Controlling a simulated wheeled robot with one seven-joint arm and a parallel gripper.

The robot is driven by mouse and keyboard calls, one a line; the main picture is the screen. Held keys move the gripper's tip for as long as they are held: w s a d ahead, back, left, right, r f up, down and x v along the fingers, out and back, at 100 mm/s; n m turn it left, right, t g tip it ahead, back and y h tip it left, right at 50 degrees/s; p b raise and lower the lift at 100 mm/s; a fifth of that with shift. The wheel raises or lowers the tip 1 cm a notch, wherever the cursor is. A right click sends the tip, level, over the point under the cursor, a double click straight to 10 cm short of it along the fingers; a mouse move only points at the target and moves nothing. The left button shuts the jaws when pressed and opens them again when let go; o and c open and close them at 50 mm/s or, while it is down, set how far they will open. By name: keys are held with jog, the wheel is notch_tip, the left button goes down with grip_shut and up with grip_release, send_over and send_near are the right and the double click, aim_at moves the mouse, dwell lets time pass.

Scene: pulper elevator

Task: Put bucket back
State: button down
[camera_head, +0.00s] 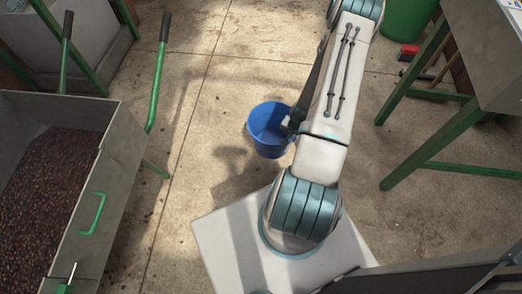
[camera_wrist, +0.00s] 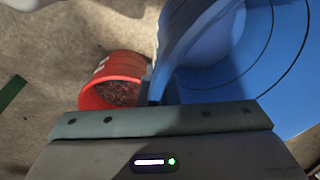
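The blue bucket (camera_head: 266,121) is in the middle of the head view, at the left side of my arm, with its open top facing the camera. My gripper (camera_head: 291,124) is at the bucket's right rim, mostly hidden by the arm. In the wrist view the blue bucket (camera_wrist: 222,50) fills the upper right, close to the camera. A dark finger of my gripper (camera_wrist: 153,84) meets the bucket's rim, and the gripper looks shut on it. A shadow lies on the floor beside the bucket, which seems to be off the floor.
A red bucket (camera_wrist: 113,82) with dark contents stands on the floor in the wrist view. A metal cart (camera_head: 118,150) full of dark red cherries is at left. A green-legged table (camera_head: 490,50) and a green container (camera_head: 408,18) are at right. Floor behind the bucket is clear.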

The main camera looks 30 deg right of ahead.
aim_at(277, 135)
notch_tip(277, 135, down, 6)
jog(key=s+m+b, duration=0.1)
jog(key=m+b, duration=0.1)
jog(key=b, duration=0.1)
jog(key=w+f+b, duration=0.1)
jog(key=w+f, duration=0.1)
jog(key=w, duration=0.1)
jog(key=w+f+b, duration=0.1)
jog(key=w+f, duration=0.1)
jog(key=w, duration=0.2)
jog(key=w+a+f+b, duration=0.1)
jog(key=w+f, duration=0.2)
jog(key=shift+w+b, duration=0.35)
jog(key=shift+w, duration=0.05)
jog(key=shift+w+f+b, duration=0.1)
jog(key=shift+f+b, duration=0.95)
jog(key=shift+f, duration=0.9)
jog(key=shift+f, duration=0.2)
jog(key=c, duration=1.7)
grip_release()
jog(key=shift+r, duration=0.15)
